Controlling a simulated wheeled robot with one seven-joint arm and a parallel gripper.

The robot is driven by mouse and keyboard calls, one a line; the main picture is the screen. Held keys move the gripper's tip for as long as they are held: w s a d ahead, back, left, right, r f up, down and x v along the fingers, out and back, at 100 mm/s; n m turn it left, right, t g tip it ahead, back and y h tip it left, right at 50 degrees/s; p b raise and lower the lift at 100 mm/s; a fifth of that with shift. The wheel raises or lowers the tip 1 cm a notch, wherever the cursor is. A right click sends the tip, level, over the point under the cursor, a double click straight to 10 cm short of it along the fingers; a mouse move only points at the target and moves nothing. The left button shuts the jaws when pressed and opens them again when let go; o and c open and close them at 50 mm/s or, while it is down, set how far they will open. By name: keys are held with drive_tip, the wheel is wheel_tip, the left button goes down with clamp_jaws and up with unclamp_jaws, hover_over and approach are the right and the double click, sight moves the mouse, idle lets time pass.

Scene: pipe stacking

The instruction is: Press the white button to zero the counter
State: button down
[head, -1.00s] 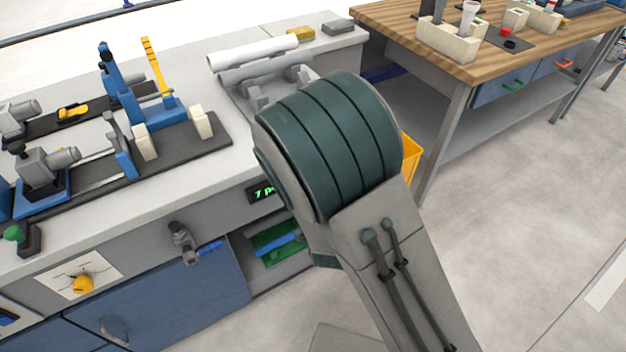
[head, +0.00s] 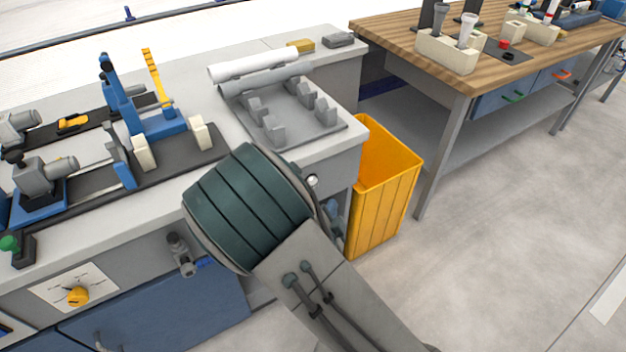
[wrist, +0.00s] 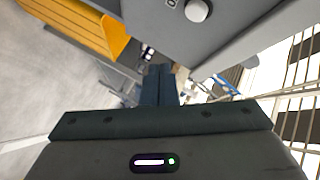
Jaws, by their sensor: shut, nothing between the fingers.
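The white button (wrist: 197,10) is round and sits on the grey bench panel at the top of the wrist view. It also shows in the head view (head: 312,181), on the bench front just right of my arm's dark green joint. My gripper (wrist: 159,70) has its dark fingers together with nothing between them. In the wrist view the fingertips are below and left of the button, apart from it in the picture. The counter's display is hidden in the head view, and my arm covers most of the gripper there.
A yellow bin (head: 385,190) stands right of the bench end; it also shows in the wrist view (wrist: 85,25). A grey cradle (head: 290,115) and pipes (head: 255,65) lie on the bench top. A wooden table (head: 480,60) is at the right. Open floor lies in front.

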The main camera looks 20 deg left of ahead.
sight(312, 181)
drive_tip(key=w+a, duration=0.4)
drive_tip(key=shift+a, duration=0.3)
drive_tip(key=shift+a, duration=0.1)
idle(1.9)
drive_tip(key=shift+w+a+b, duration=0.25)
drive_tip(key=shift+b, duration=0.1)
drive_tip(key=shift+w+a, duration=0.25)
drive_tip(key=shift+a, duration=0.05)
idle(0.7)
drive_tip(key=shift+s+d+b, duration=0.1)
drive_tip(key=shift+b, duration=0.2)
drive_tip(key=shift+s+d, duration=0.45)
drive_tip(key=shift+d, duration=0.1)
